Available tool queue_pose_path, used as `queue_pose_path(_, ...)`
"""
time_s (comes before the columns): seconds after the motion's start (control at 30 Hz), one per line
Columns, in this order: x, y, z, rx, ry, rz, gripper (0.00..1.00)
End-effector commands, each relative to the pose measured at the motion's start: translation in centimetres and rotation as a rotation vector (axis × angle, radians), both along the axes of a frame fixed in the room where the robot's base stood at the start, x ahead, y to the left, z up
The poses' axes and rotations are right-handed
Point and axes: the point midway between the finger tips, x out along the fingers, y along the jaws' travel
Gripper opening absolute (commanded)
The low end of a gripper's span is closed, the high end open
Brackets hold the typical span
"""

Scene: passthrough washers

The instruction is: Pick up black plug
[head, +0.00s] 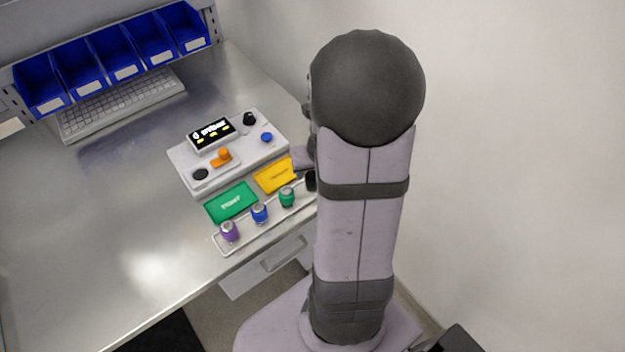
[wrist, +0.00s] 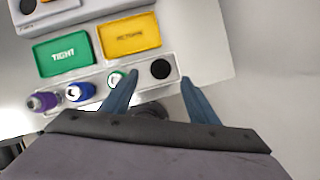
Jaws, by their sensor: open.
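The black plug (wrist: 160,69) stands at the right end of a narrow clear tray (wrist: 173,85). In the wrist view I see its round dark top. In the head view the plug (head: 311,181) shows only as a dark edge beside my arm, which hides the rest. My gripper (wrist: 160,79) is open and empty, its two blue-grey fingers spread to the left and right of the plug. The fingertips appear near the plug's front side. I cannot tell how high they are above the tray.
A green plug (head: 287,197), a blue plug (head: 260,212) and a purple plug (head: 229,231) stand left in the tray, the green nearest my left finger. Green (head: 231,202) and yellow (head: 276,175) plates and a control box (head: 184,157) lie behind. The table's front edge is close.

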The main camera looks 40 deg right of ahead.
Motion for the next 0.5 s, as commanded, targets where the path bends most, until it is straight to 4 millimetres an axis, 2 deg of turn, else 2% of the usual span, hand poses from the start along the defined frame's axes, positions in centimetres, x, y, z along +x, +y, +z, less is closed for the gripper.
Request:
queue_pose_path(0.23,0.6,-0.2,-1.9,0.001,0.002,0.002,0.54)
queue_pose_path(0.5,1.0,-0.4,-2.5,0.0,0.001,0.003,0.54)
